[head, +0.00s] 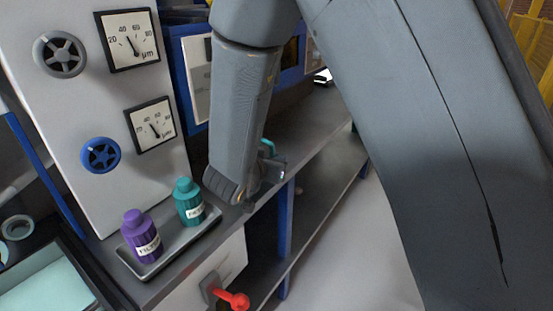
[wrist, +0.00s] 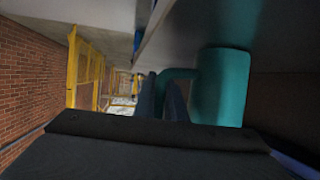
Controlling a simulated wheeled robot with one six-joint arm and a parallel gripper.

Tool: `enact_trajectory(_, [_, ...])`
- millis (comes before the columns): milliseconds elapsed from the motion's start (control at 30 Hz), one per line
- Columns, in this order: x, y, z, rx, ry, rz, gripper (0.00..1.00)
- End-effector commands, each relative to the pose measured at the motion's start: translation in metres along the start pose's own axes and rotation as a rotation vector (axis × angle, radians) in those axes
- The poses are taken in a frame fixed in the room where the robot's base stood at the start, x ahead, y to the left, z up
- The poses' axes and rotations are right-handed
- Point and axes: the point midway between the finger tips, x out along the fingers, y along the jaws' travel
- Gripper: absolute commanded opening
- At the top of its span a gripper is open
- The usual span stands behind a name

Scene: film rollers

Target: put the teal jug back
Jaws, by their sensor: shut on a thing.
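The teal jug (wrist: 222,88) stands out in the wrist view as a teal cylinder with a side handle (wrist: 178,74). My gripper (wrist: 170,98) is shut on that handle, its two dark fingers close together around it. In the head view only a small teal piece of the jug (head: 268,147) shows beside my gripper (head: 274,168); my arm hides the rest. The gripper is close to the grey shelf edge. I cannot tell whether the jug touches a surface.
A teal bottle (head: 188,201) and a purple bottle (head: 141,236) stand in a grey tray (head: 190,246) left of my gripper. Dials (head: 130,40) and handwheels (head: 100,155) are on the panel behind. A red-handled valve (head: 234,299) sticks out below. Open floor (head: 345,245) lies right of the shelves.

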Motion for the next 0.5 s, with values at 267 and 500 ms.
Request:
enact_trajectory(267, [0.001,0.0,0.0022,-0.001,0.0,0.0,0.29])
enact_trajectory(500, [0.0006,0.0,0.0012,0.0,0.0,0.0,0.29])
